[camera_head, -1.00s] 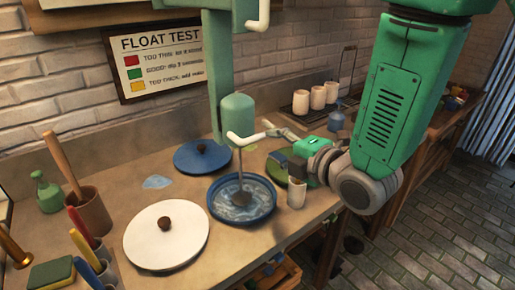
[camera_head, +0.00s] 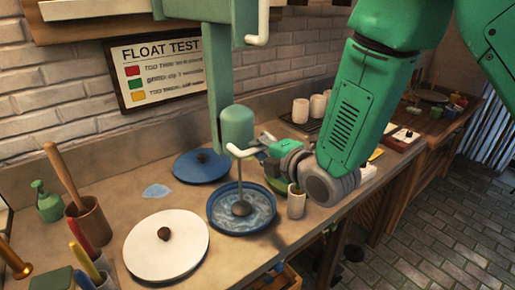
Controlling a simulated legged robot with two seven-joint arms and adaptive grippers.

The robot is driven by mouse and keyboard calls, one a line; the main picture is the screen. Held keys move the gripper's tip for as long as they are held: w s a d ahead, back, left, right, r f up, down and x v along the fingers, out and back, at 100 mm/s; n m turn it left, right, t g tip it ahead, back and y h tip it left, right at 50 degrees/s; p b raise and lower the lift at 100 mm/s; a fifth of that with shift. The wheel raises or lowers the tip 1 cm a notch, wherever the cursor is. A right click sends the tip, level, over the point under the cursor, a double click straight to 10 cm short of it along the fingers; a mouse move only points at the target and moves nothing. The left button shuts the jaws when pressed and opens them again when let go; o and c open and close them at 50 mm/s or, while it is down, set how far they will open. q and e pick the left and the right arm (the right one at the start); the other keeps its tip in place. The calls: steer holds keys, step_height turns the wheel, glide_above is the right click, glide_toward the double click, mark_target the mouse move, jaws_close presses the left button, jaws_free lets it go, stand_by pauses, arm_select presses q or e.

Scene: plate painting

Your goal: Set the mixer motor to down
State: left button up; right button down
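The mixer is green, with a vertical column (camera_head: 218,75) and a rounded motor (camera_head: 237,128) hanging in front of it. A white handle (camera_head: 241,151) sticks out from the motor's lower end. A thin shaft runs down from the motor to a mixing head (camera_head: 242,208) inside a blue bowl (camera_head: 213,221) of bluish liquid. My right gripper (camera_head: 261,144) is at the right end of the white handle. Its fingers are small and partly hidden, so I cannot tell whether they touch or grip it. My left gripper is out of view.
A cream cup (camera_head: 296,205) stands just below my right wrist. A blue lid (camera_head: 202,168) and a white lid (camera_head: 150,250) lie left of the bowl. A tool crock (camera_head: 92,222) and green bottle (camera_head: 48,203) stand at far left. Cups (camera_head: 318,107) stand behind my arm.

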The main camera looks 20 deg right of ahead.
step_height(320, 180, down, 10)
steer(key=b, duration=0.7)
steer(key=shift+s, duration=0.2)
steer(key=c, duration=1.5)
jaws_free()
steer(key=shift+f, duration=0.1)
steer(key=shift+c, duration=0.2)
steer(key=shift+w+d, duration=0.1)
steer(key=v, duration=0.7)
